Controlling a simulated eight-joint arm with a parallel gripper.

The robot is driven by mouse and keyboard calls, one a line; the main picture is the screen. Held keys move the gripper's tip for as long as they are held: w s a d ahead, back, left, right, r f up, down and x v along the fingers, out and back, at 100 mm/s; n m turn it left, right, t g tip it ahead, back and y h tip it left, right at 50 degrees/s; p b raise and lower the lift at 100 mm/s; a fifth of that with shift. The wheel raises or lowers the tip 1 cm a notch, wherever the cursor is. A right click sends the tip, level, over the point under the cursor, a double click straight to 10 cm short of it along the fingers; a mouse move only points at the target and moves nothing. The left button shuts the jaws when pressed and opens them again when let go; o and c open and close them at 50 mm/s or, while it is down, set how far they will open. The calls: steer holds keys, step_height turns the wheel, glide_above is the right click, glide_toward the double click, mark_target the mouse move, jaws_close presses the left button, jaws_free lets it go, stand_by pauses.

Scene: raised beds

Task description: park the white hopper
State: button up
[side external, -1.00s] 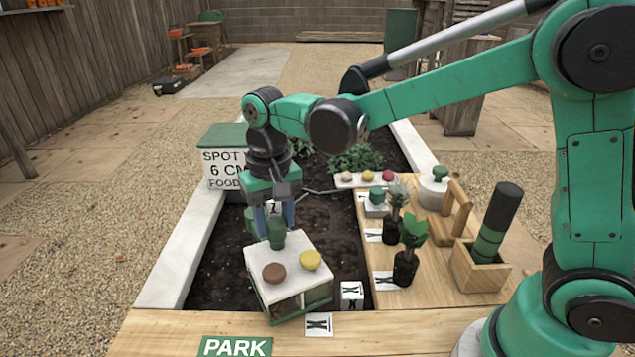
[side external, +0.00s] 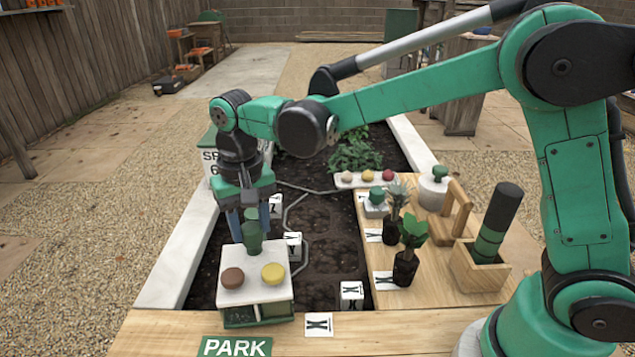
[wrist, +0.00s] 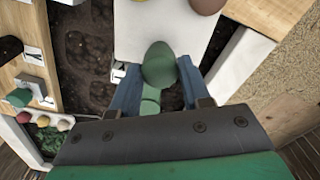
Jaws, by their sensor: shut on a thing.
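The white hopper (side external: 255,292) has a pale top with a brown knob (side external: 232,278), a yellow knob (side external: 273,274) and a green handle (side external: 252,232). It is at the near left end of the soil bed, close behind the front board, roughly square to it. Whether its base touches anything is unclear. My gripper (side external: 251,222) is shut on the green handle; in the wrist view the blue fingers (wrist: 155,90) flank it, with the hopper's white top (wrist: 150,35) beyond. The green PARK label (side external: 234,347) is on the front board, just in front of the hopper.
White marker blocks (side external: 351,294) stand on the soil (side external: 325,240). The wooden side board (side external: 440,283) at right carries potted plants (side external: 405,267), a planter box (side external: 479,268) and a white pot (side external: 434,190). The front board (side external: 400,330) is mostly bare. A pale concrete edge (side external: 190,245) bounds the bed at left.

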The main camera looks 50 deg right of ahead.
steer(key=shift+w+a, duration=0.6)
steer(key=shift+a, duration=0.1)
steer(key=o, duration=0.7)
steer(key=shift+c, duration=0.2)
steer(key=shift+r, duration=0.1)
step_height(320, 180, up, 7)
